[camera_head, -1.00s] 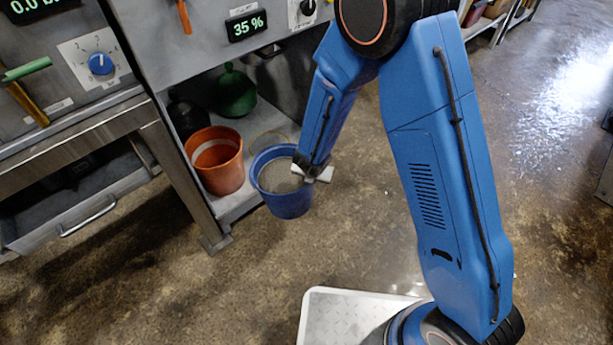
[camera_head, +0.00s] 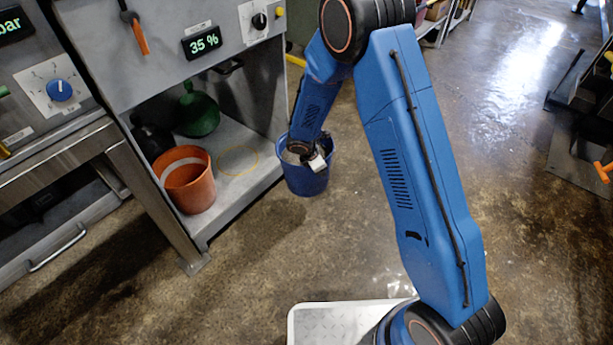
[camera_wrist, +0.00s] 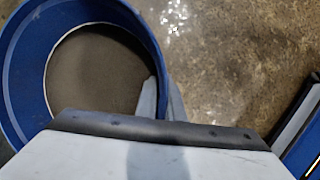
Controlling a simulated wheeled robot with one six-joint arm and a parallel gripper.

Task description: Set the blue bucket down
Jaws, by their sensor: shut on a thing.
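The blue bucket (camera_head: 309,180) is upright in the head view, to the right of the shelf's open front. My gripper (camera_head: 317,163) is at its rim, with part of the bucket hidden behind my arm. In the wrist view the bucket (camera_wrist: 22,75) fills the upper left, and a grey-brown fill shows inside it. My gripper (camera_wrist: 162,98) is shut on the right side of its rim. Wet brown floor shows beyond it. I cannot tell whether the bucket's base touches the floor.
An orange bucket (camera_head: 188,182) and a green container (camera_head: 198,112) stand on the low grey shelf (camera_head: 240,190). A yellow ring mark (camera_head: 238,160) lies on a bare part of that shelf. A steel bench (camera_head: 60,165) is at left. Open floor (camera_head: 250,265) lies in front.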

